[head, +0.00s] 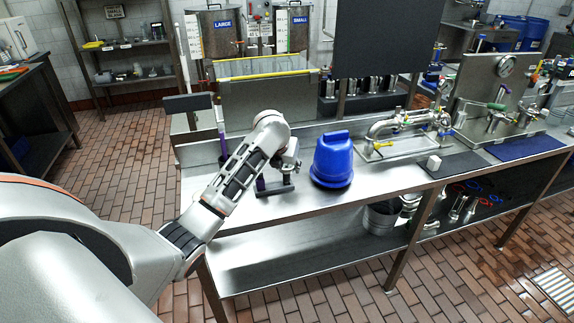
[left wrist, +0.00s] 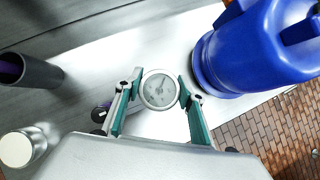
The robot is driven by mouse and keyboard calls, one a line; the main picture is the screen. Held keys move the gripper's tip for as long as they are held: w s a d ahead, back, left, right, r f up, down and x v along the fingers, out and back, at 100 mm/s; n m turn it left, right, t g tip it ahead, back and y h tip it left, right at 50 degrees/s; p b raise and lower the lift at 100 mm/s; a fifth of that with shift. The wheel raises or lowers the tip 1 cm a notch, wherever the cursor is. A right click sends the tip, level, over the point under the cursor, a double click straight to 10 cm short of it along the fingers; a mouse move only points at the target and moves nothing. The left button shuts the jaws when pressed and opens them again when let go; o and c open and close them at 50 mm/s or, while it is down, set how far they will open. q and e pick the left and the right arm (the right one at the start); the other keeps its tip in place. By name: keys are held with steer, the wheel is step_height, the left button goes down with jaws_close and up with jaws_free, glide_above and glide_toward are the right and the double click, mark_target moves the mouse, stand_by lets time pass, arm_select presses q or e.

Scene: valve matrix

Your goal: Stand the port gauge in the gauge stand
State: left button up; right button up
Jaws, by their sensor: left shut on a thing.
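My left gripper (left wrist: 159,80) has its two teal fingers closed on the port gauge (left wrist: 160,91), a small round gauge with a pale dial facing the wrist camera. In the head view the gripper (head: 288,166) is over the left end of the steel bench, left of the blue container, and the gauge cannot be made out. A dark bracket-like piece with purple on it (head: 274,188) is just below the gripper; I cannot tell whether it is the gauge stand. My right gripper is not in view.
A blue lidded container (head: 333,160) stands close to the right of the gripper. A dark tube with purple inside (left wrist: 28,71) and a pale cylinder (left wrist: 18,149) are at left in the wrist view. Steel piping (head: 395,128) is farther right. The bench front (head: 240,215) is bare.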

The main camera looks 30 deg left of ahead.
arm_select(q)
steer(key=shift+f, duration=0.5)
steer(key=o, duration=1.2)
steer(key=v, duration=1.2)
